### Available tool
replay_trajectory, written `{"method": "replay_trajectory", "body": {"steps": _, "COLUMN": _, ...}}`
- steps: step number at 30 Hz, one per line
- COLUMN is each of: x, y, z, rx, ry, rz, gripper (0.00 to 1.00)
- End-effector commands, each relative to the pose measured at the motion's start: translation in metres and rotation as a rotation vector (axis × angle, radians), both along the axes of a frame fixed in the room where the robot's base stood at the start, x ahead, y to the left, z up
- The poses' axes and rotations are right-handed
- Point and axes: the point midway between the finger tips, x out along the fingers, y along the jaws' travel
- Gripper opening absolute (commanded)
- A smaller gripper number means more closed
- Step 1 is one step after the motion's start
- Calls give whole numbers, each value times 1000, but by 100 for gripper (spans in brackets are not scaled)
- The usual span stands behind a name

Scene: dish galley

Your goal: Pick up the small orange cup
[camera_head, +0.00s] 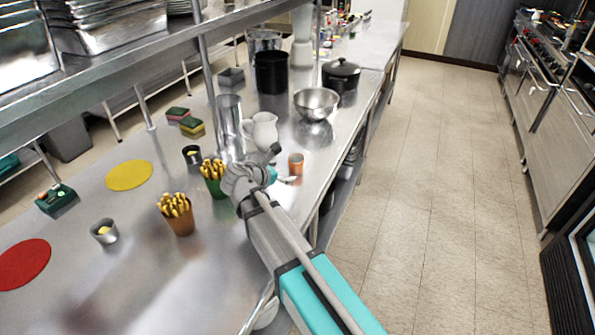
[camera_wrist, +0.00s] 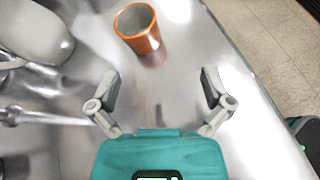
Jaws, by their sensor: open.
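The small orange cup (camera_head: 296,163) stands upright on the steel counter, near its right edge in the head view. It also shows in the wrist view (camera_wrist: 138,29), at the top left of centre, with its grey inside visible. My gripper (camera_wrist: 158,84) is open and empty, its two fingers spread over bare counter. The cup is ahead of the fingertips and a little left of their middle, apart from both. In the head view my gripper (camera_head: 285,178) is small and partly hidden by my arm, close to the cup.
A white pitcher (camera_head: 263,133) stands just left of the cup; a pale rounded vessel shows in the wrist view (camera_wrist: 35,32). A steel bowl (camera_head: 316,104) and black pots are behind. Fries cups (camera_head: 178,214) stand to the left. The counter edge drops to open floor (camera_head: 420,200) at right.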

Motion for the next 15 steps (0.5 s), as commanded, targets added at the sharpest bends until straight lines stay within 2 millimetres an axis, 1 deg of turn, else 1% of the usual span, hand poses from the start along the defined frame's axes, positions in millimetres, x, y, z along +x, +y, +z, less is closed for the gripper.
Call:
{"method": "replay_trajectory", "body": {"steps": 1, "x": 2, "y": 11, "z": 0, "rx": -38, "ry": 2, "rz": 31, "gripper": 100}}
{"method": "replay_trajectory", "body": {"steps": 3, "x": 2, "y": 20, "z": 3, "rx": -80, "ry": 2, "rz": 63, "gripper": 100}}
{"method": "replay_trajectory", "body": {"steps": 5, "x": 2, "y": 25, "z": 4, "rx": -104, "ry": 4, "rz": 80, "gripper": 100}}
{"method": "replay_trajectory", "body": {"steps": 8, "x": 2, "y": 28, "z": 6, "rx": -122, "ry": 4, "rz": 92, "gripper": 100}}
{"method": "replay_trajectory", "body": {"steps": 15, "x": 1, "y": 28, "z": 6, "rx": -122, "ry": 4, "rz": 93, "gripper": 100}}
